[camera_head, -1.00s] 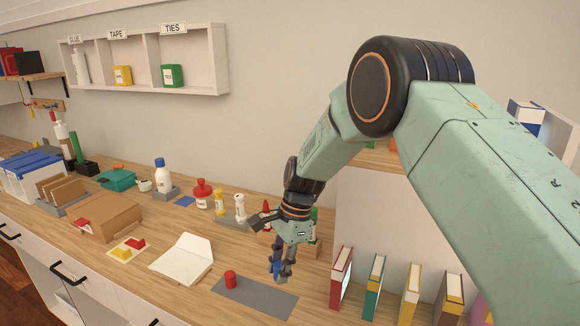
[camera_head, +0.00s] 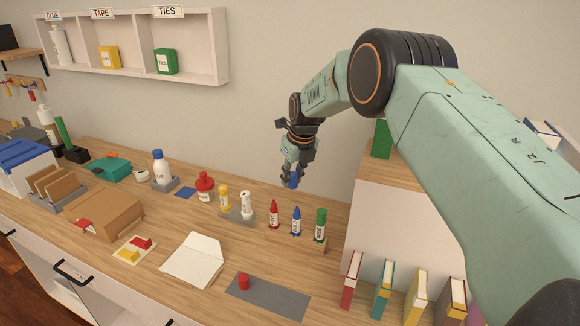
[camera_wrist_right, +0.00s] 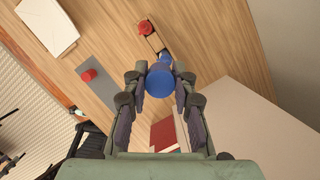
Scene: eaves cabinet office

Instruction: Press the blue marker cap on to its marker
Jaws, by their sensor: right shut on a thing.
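My right gripper (camera_head: 292,180) is shut on the blue cap (camera_head: 294,182), in the air above the marker rack. In the right wrist view the blue cap (camera_wrist_right: 160,82) sits between the fingertips. The blue marker (camera_head: 296,222) stands upright in the wooden rack (camera_head: 312,247), with a narrow blue tip on top, between a red marker (camera_head: 273,215) and a green marker (camera_head: 320,226). The cap is above the blue marker and apart from it. In the wrist view the marker's blue part (camera_wrist_right: 166,58) shows partly behind the cap. My left gripper is not in view.
A red cap (camera_head: 243,282) stands on a grey mat (camera_head: 275,300) in front of the rack. An open notebook (camera_head: 194,260) lies left of it. Bottles stand behind, left of the rack. A white cabinet (camera_head: 395,225) with books before it rises on the right.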

